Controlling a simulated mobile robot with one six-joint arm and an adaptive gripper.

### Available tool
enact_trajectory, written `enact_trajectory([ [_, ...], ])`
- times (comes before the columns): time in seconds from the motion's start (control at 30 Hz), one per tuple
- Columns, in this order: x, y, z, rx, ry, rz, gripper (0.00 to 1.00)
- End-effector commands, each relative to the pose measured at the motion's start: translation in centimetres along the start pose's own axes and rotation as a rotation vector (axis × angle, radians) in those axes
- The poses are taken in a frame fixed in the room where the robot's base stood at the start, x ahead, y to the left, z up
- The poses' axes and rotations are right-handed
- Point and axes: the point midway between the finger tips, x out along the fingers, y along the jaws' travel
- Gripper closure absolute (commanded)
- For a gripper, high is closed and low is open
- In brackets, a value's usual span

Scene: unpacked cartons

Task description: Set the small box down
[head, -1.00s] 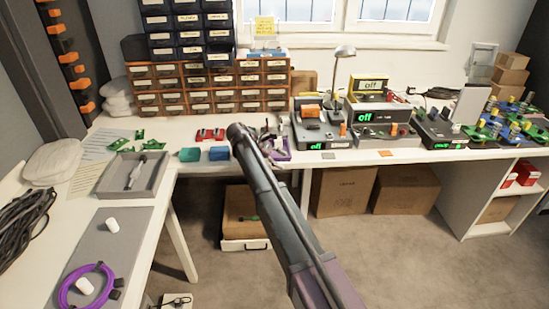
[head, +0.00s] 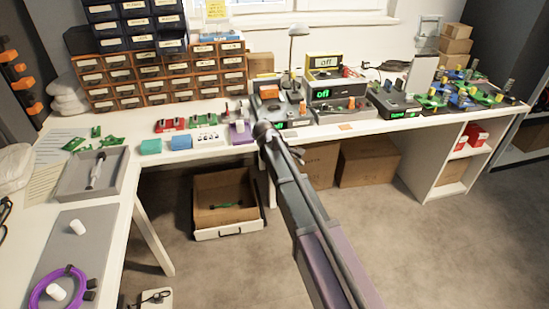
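My arm (head: 300,190) reaches up from the lower right, and its far visible end is in front of the table edge. I cannot tell which is the small box, or whether my gripper holds one.
A grey tray (head: 64,190) holds a tool. Drawer units (head: 165,78) stand at the back, instruments (head: 340,112) to the right. The floor at right is clear.

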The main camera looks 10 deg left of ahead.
Motion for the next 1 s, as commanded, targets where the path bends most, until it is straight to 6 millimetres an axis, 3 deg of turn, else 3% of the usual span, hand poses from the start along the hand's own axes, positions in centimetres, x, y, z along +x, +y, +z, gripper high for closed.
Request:
enact_trajectory([
  [0.03,1.8,-0.7,2.6,0.063,0.025,-0.035,0.24],
  [0.1,3.6,-1.2,4.9,0.152,0.06,-0.082,0.24],
  [0.3,8.0,-3.4,10.9,0.413,0.151,-0.224,0.24],
  [0.5,11.0,-6.3,16.3,0.682,0.227,-0.373,0.24],
  [0.8,13.1,-9.2,20.9,0.965,0.291,-0.534,0.24],
  [1.0,13.4,-9.6,21.6,1.018,0.301,-0.565,0.24],
])
